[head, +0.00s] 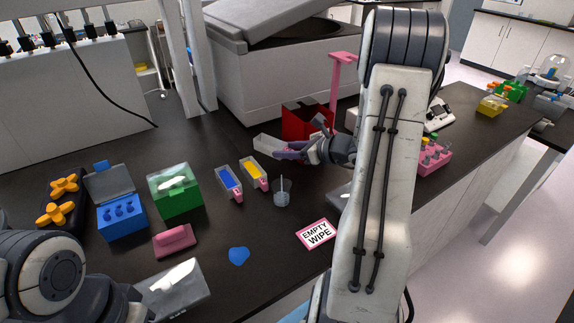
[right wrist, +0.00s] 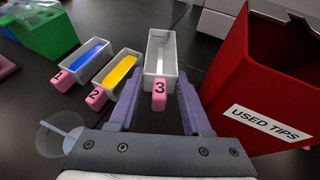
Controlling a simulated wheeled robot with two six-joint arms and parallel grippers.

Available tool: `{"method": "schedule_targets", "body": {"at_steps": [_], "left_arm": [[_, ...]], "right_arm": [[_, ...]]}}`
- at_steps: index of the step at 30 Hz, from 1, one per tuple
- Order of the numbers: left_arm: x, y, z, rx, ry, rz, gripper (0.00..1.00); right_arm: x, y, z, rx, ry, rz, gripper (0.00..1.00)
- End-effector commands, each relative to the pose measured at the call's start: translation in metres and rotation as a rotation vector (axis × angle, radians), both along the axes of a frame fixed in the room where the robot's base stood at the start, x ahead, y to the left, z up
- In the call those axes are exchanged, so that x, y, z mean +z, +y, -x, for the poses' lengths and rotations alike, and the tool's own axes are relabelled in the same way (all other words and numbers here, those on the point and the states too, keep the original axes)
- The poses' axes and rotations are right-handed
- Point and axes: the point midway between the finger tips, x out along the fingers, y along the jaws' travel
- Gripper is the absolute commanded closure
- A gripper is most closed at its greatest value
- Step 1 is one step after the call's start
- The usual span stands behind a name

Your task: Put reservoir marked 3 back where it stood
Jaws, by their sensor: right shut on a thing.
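Reservoir 3 (right wrist: 160,58) is a pale, open trough with a pink tab marked 3. It looks empty inside and also shows in the head view (head: 266,142). My right gripper (right wrist: 153,108) is shut on it, with one purple finger along each side; it shows in the head view too (head: 291,151). I cannot tell how far the reservoir is above the bench. Reservoir 1 (right wrist: 85,62), with blue liquid, and reservoir 2 (right wrist: 117,73), with yellow liquid, stand side by side to its left. My left gripper is out of view; only part of that arm shows at bottom left.
The red used tips bin (right wrist: 236,72) is close on the right. A clear cup with a stick (head: 282,192) stands near reservoir 2. An "EMPTY WIPE" card (head: 316,234) and a blue spot (head: 238,256) lie nearer. A green box (head: 176,200) stands left of reservoir 1.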

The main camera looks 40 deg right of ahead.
Motion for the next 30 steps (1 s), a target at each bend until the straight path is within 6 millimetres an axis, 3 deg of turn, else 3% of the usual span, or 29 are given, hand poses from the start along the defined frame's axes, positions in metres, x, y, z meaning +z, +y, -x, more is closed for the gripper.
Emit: {"method": "schedule_targets", "body": {"at_steps": [12,25,26,30], "left_arm": [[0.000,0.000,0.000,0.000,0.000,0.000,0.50],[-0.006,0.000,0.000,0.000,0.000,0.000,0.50],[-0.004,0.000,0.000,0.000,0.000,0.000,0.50],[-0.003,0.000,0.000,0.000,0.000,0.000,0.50]], "right_arm": [[-0.048,-0.001,0.001,-0.002,0.000,-0.003,1.00],[-0.055,-0.001,0.001,-0.002,-0.001,0.000,1.00],[-0.054,-0.001,0.001,-0.002,-0.001,0.000,0.40],[-0.053,-0.001,0.001,-0.002,-0.001,0.000,0.39]]}}
